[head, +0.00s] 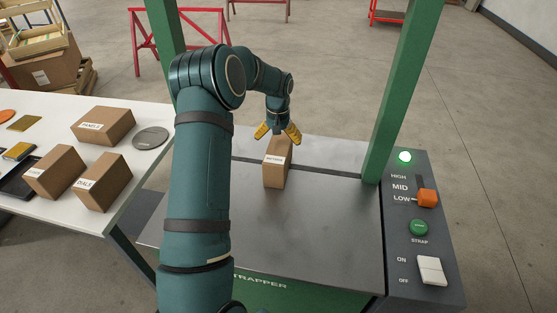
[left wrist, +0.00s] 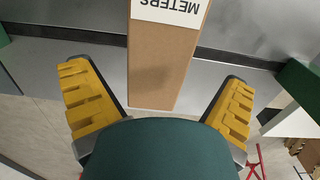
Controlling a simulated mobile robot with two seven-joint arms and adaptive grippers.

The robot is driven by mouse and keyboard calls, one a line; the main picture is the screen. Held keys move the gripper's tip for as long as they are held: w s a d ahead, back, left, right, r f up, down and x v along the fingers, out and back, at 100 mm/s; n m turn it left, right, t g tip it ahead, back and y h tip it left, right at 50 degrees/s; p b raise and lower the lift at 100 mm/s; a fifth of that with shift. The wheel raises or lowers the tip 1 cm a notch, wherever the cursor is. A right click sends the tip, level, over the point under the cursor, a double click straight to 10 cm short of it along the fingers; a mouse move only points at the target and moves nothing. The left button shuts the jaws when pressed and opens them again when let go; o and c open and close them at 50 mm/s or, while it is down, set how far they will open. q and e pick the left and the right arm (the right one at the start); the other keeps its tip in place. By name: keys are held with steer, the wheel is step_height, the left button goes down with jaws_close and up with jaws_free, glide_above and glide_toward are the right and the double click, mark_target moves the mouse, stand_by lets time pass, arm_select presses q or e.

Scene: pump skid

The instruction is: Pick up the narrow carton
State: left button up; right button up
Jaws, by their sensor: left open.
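The narrow carton (head: 276,170) is a tall brown box with a white label, standing on the grey top of the strapper (head: 320,222). In the left wrist view the carton (left wrist: 165,65) lies between the fingers, and its label reads METERS. My left gripper (head: 277,133) has yellow fingers and is open above and around the top of the carton. In the left wrist view the fingers of the left gripper (left wrist: 160,103) stand apart, with a gap on both sides of the carton. My right gripper is not in view.
Green posts (head: 403,90) of the strapper frame flank the arm. A control panel (head: 422,230) with an orange lever, a green button and a white switch is at right. A white table (head: 60,115) at left holds several cartons and flat items.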

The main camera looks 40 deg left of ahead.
mark_target(279, 147)
arm_select(q)
steer(key=f, duration=0.4)
steer(key=shift+w+a+f, duration=0.1)
steer(key=shift+w+f, duration=0.05)
steer(key=shift+w, duration=0.05)
steer(key=c, duration=1.2)
